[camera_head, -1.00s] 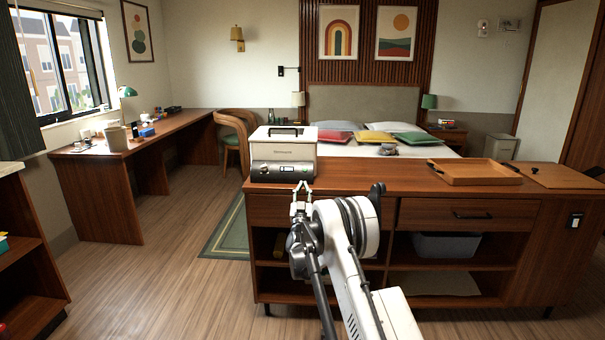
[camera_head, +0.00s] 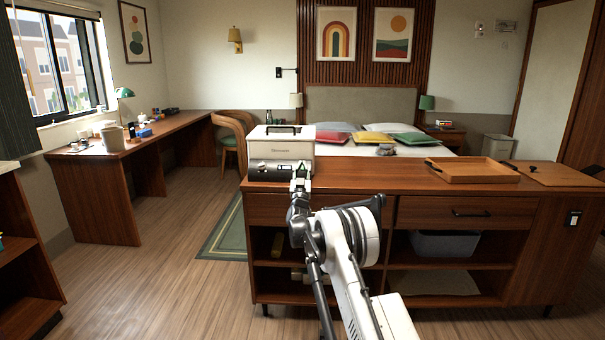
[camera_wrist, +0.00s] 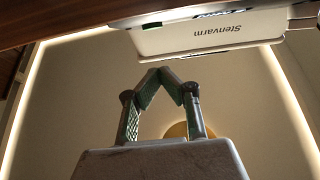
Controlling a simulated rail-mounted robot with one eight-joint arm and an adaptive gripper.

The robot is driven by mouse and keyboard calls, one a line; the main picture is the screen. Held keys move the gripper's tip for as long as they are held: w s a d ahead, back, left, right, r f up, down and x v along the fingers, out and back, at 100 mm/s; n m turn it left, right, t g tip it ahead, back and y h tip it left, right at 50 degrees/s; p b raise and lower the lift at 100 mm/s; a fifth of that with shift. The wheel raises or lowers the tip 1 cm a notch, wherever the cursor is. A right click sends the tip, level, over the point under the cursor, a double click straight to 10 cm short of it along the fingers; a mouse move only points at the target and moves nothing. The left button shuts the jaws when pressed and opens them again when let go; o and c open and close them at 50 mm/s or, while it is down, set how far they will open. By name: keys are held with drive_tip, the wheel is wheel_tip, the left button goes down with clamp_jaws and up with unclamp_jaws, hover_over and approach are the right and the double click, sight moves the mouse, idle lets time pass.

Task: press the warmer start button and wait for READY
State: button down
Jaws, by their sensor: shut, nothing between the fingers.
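The warmer (camera_head: 270,149) is a cream box with a dark handle on top and a dark control panel (camera_head: 262,172) low on its front. It stands on the left end of the wooden counter. My gripper (camera_head: 301,168) is in front of the right part of the panel and hides it. I cannot tell whether the fingertips touch it, and I cannot make out the start button or any READY sign. In the wrist view, my gripper's (camera_wrist: 160,72) fingertips meet with nothing between them. The warmer (camera_wrist: 205,35) appears upside down there, with the name Stenvarm on it.
The wooden counter (camera_head: 400,177) carries a wooden tray (camera_head: 472,170) and a flat board (camera_head: 555,175) on the right. The counter top between warmer and tray is clear. Open shelves below hold a grey bin (camera_head: 445,243). A bed stands behind, and a desk (camera_head: 100,150) at left.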

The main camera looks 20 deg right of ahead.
sight(302, 170)
drive_tip(key=shift+w+d+f+b, duration=0.4)
drive_tip(key=shift+w+f, duration=0.25)
drive_tip(key=shift+w, duration=0.1)
drive_tip(key=shift+w+d+f+b, duration=0.3)
drive_tip(key=shift+w+d+f, duration=0.1)
drive_tip(key=shift+w+f, duration=0.3)
